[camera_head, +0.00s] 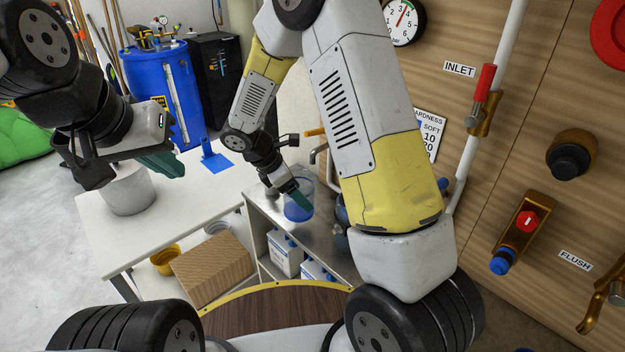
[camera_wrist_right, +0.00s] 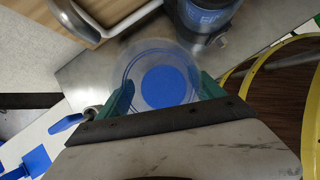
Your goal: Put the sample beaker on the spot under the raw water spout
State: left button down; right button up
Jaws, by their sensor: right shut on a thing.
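The clear sample beaker (camera_head: 299,211) is at the steel counter (camera_head: 262,208) in the head view, upright or nearly so. I cannot tell whether its base touches the steel. My right gripper (camera_head: 300,197) is shut on its wall, and the green fingers flank the beaker (camera_wrist_right: 152,62) in the right wrist view. A blue disc shows through the beaker; I cannot tell whether it is inside or beneath. A bent metal spout (camera_head: 318,152) is just behind the beaker. My left gripper (camera_head: 162,160) is over the white table; its finger gap is not clear.
A white cylinder (camera_head: 128,190) stands on the white table (camera_head: 185,190) below my left gripper. A dark blue container (camera_head: 342,212) stands close right of the beaker. The wooden panel (camera_head: 545,120) with valves rises at right. White jugs (camera_head: 285,252) sit under the counter.

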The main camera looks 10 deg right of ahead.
aim_at(304, 174)
jog(key=w+d, duration=0.1)
jog(key=d+f, duration=0.1)
jog(key=w+d+f, duration=0.1)
jog(key=d, duration=0.1)
jog(key=shift+w+f, duration=0.25)
jog(key=shift+w, duration=0.1)
jog(key=w+d+f, duration=0.2)
jog(key=shift+d+f, duration=0.25)
jog(key=shift+d, duration=0.15)
jog(key=o, duration=1.5)
jog(key=shift+s+f, duration=0.1)
jog(key=v, duration=1.2)
